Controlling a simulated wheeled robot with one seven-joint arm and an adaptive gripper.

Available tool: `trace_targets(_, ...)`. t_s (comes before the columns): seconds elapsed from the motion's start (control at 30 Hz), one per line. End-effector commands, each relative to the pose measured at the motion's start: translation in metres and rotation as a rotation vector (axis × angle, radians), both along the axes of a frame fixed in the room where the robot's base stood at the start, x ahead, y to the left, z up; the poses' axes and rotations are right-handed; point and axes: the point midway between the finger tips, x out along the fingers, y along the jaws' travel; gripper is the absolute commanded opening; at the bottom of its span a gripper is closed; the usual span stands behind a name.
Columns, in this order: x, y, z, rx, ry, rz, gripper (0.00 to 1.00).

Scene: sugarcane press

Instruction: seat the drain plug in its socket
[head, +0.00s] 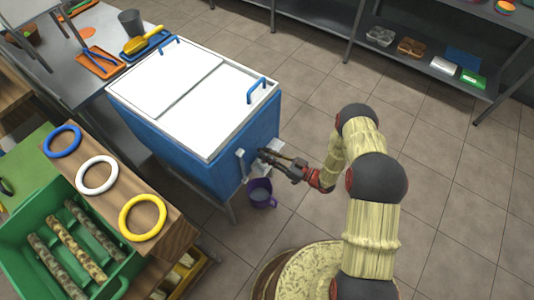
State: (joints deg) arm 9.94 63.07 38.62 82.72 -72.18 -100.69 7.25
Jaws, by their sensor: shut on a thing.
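My gripper (271,157) reaches in from the right to the side wall of the blue chest (178,140), low on its right-hand end. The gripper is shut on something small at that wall. From its place this is likely the drain plug, but it is too small and too covered by the fingers to make out. The socket is hidden behind the fingers, so I cannot tell whether the plug is in it, touching it or apart from it.
A purple cup (262,199) stands below my gripper. A white fitting (241,164) sticks out from the chest's corner, left of the fingers. A wooden block with rings (118,188) and a green crate (22,281) are at left.

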Motion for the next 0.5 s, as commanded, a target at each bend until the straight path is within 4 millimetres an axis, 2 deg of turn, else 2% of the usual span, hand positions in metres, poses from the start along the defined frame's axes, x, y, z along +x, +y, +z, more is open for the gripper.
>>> trace_targets(0.03, 0.000, 0.000, -0.008, 0.000, 0.000, 0.000, 0.00)
trace_targets(0.3, 0.000, 0.000, -0.035, 0.000, 0.000, 0.000, 0.00)
trace_targets(0.5, 0.000, 0.000, -0.042, 0.000, -0.001, 0.000, 0.00)
